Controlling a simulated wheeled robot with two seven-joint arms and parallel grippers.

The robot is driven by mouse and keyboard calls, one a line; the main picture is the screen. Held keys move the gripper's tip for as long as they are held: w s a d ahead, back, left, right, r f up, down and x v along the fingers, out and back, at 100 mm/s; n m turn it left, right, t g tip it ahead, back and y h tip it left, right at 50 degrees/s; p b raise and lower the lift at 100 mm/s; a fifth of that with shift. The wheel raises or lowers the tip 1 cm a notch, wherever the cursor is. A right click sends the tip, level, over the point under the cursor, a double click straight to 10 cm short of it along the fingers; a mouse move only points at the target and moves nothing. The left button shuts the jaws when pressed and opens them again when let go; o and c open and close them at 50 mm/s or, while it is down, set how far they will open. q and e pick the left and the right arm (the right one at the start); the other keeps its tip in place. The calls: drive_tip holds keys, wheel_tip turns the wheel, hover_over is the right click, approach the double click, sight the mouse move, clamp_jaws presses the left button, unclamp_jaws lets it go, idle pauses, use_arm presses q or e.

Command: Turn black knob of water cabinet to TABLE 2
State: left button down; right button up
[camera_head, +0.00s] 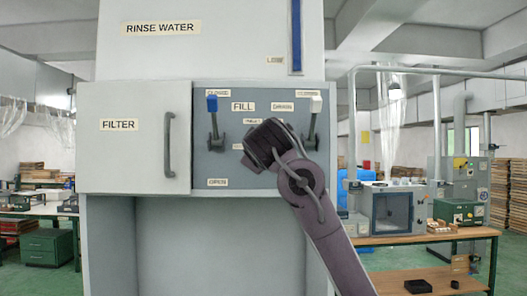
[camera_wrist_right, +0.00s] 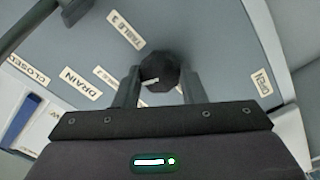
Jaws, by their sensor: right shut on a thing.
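The water cabinet (camera_head: 140,100) fills the middle of the head view, with a grey-blue control panel (camera_head: 203,165). In the right wrist view the black knob (camera_wrist_right: 158,70) sits between my right fingers, which are shut on its sides. A small pale mark shows on the knob's lower edge. A TABLE 3 label (camera_wrist_right: 126,29) is above left of the knob. Another label (camera_wrist_right: 104,76), too small to read, lies to its left near a finger. In the head view my right gripper (camera_head: 262,143) is at the panel and hides the knob. My left gripper is not in view.
A blue-handled lever (camera_head: 212,104) is left of my gripper and a white-handled lever (camera_head: 315,105) right of it, close to my wrist. The FILTER door (camera_head: 125,150) has a grey handle (camera_head: 169,145). A bench (camera_head: 425,237) with equipment stands at the right.

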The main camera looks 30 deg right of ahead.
drive_tip(key=shift+f+m, duration=0.15)
drive_tip(key=shift+m, duration=0.55)
drive_tip(key=o, duration=1)
drive_tip(key=b+v, duration=0.4)
drive_tip(key=v, duration=0.3)
drive_tip(key=shift+s+a, duration=0.2)
drive_tip(key=shift+s, duration=0.15)
